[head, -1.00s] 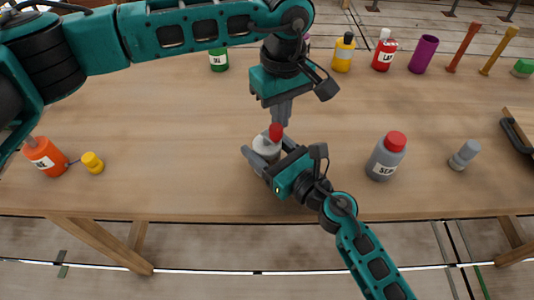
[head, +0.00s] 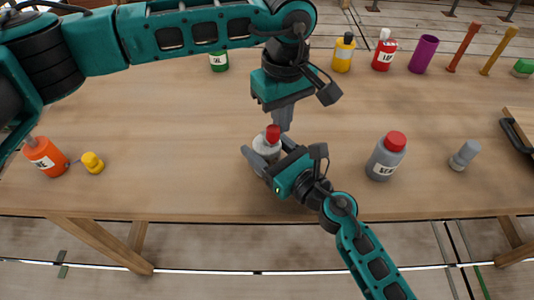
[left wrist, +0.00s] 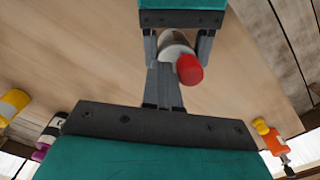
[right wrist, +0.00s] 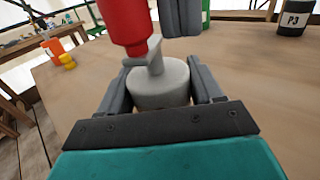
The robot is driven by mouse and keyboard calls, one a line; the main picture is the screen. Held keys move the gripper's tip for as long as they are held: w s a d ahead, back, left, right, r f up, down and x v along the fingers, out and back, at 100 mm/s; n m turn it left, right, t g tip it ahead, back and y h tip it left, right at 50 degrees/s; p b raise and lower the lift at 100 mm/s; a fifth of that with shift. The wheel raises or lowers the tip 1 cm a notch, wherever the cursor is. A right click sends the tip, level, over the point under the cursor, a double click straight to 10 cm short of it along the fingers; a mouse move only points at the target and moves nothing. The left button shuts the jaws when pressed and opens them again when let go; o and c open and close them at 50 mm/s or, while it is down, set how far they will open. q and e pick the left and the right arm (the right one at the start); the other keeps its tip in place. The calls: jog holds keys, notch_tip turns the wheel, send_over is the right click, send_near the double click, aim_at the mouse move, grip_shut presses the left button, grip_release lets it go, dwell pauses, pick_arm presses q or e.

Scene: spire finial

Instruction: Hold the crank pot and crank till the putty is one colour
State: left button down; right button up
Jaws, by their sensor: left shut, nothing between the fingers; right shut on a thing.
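The crank pot (head: 266,148) is a small light grey pot near the table's front edge. It stands upright, with a grey crank arm (right wrist: 155,57) on top and a red knob (head: 272,134) on that arm. My right gripper (right wrist: 165,92) is shut around the pot body, one finger on each side. My left gripper (head: 283,127) is shut and empty, pointing down just beside the red knob; its fingers also show at the top of the right wrist view (right wrist: 181,18). I cannot tell whether they touch the knob or crank. The putty is hidden inside the pot.
A grey bottle with a red cap (head: 386,158) and a small grey item (head: 465,155) stand to the right. An orange bottle (head: 45,156) and a yellow piece (head: 92,163) are at left. Yellow (head: 343,53) and red bottles (head: 384,52) and a purple cup (head: 423,55) line the back.

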aim_at(278, 130)
pick_arm(q)
jog(key=shift+s, duration=0.65)
dwell(0.4)
jog(key=shift+s+a, duration=0.15)
jog(key=shift+s, duration=0.2)
jog(key=shift+s+a, duration=0.3)
jog(key=shift+a, duration=0.05)
pick_arm(e)
jog(key=shift+d, duration=0.1)
dwell(0.7)
pick_arm(q)
jog(key=shift+s+d, duration=0.1)
jog(key=shift+s, duration=0.1)
jog(key=shift+r, duration=3.5)
